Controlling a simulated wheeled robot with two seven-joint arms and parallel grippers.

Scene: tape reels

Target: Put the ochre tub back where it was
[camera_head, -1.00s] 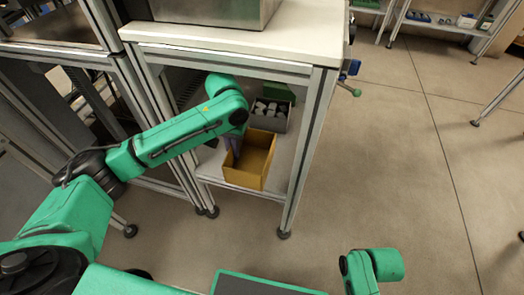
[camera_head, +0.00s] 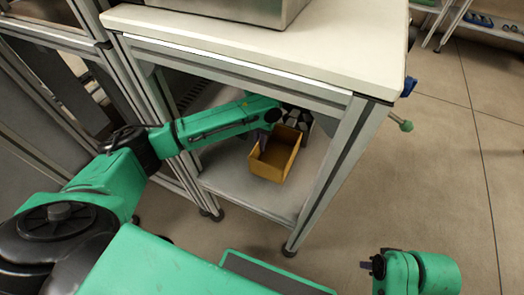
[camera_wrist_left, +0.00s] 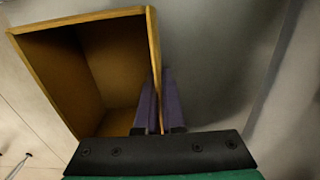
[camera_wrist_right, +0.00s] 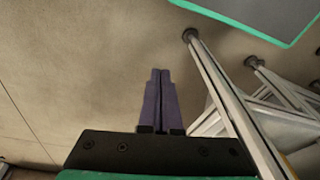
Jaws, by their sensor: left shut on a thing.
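The ochre tub (camera_head: 274,163) is an open-topped box inside the lower bay of the white-topped bench. My left gripper (camera_head: 262,138) is shut on one side wall of the tub. In the left wrist view the two purple fingers (camera_wrist_left: 161,100) pinch that wall, and the tub (camera_wrist_left: 112,70) looks empty. The tub seems to be over the lower shelf (camera_head: 235,185); I cannot tell whether its base touches it. My right gripper (camera_head: 368,265) is outside the bench, low at the right. Its fingers (camera_wrist_right: 159,98) are together with nothing between them.
A bin with dark and white contents (camera_head: 297,118) stands just behind the tub, partly hidden. The bench's front right leg (camera_head: 325,185) and top (camera_head: 260,40) frame the bay. The shelf's left and front parts are bare. Open floor (camera_head: 430,190) lies to the right.

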